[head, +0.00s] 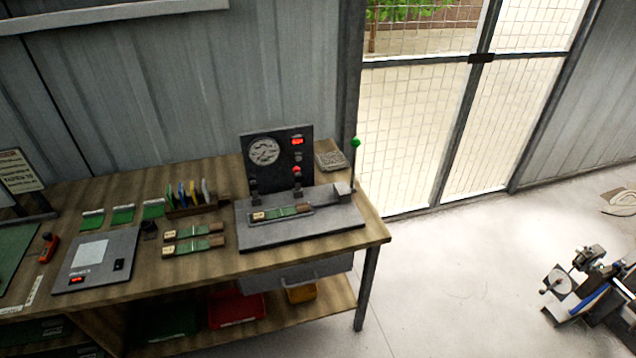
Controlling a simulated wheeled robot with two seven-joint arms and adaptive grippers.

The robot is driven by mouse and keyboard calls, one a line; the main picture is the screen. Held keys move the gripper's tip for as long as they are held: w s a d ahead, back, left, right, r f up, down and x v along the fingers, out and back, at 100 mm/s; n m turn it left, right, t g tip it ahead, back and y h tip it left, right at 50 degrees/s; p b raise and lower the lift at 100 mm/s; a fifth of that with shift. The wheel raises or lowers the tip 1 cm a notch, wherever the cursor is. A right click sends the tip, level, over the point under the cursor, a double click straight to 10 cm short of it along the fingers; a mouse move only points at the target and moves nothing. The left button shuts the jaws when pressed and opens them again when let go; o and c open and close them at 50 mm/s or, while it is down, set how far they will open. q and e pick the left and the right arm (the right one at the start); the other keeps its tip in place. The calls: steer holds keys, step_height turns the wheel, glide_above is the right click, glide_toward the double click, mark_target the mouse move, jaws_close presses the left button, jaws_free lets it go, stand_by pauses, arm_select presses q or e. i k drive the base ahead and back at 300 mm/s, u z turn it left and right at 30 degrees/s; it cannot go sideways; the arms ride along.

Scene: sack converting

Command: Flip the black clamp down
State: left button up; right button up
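A grey test fixture (300,230) with an upright dark panel (278,155) stands at the right end of the workbench. Two small black clamps stand at the foot of the panel: a left clamp (254,187) and a right clamp (298,182). Both look raised, but they are too small to be sure. A green strip with a tan end (280,213) lies on the fixture base in front of them. A lever with a green knob (355,143) stands upright at the fixture's right end.
The wooden workbench (345,250) also holds a grey scale (95,262), more green strips (192,247) and a small rack (190,202). Dark machinery (590,290) is at the lower right. The floor (450,270) between is clear.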

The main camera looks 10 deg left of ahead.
mark_target(253, 186)
steer(key=z, duration=1.35)
steer(key=i, duration=3.5)
steer(key=u, duration=2.15)
steer(key=i, duration=1.65)
steer(key=u, duration=1.9)
steer(key=i, duration=0.45)
steer(key=u, duration=0.2)
